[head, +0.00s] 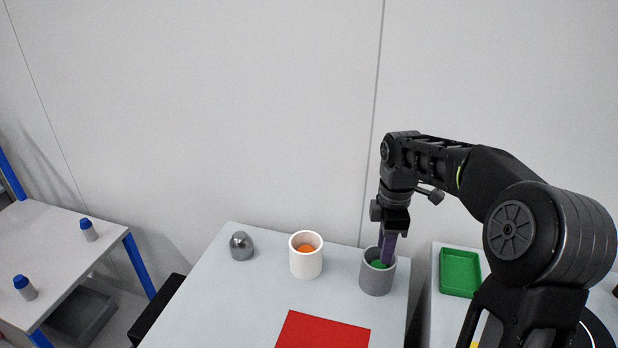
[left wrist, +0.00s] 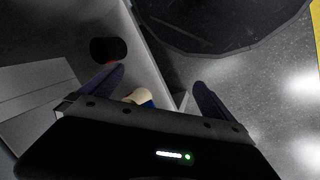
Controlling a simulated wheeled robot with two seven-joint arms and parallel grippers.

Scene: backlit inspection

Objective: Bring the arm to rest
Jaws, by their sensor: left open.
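My right arm (head: 505,220) reaches in from the right in the head view. Its gripper (head: 386,262) points down into a grey cup (head: 376,282) on the light table. The fingers are seen side-on against the cup's mouth, so the gap between them is hidden. Something green (head: 378,264) lies inside the cup, beside the fingers; I cannot tell if they touch it. My left gripper (left wrist: 158,84) shows only in the left wrist view, with its two dark purple fingers wide apart and nothing held between them.
A white cup (head: 305,264) with an orange thing (head: 305,249) inside, a grey domed piece (head: 241,246) and a red mat (head: 322,331) share the table. A green tray (head: 460,272) stands to the right. Blue-capped bottles (head: 88,230) stand on the left table.

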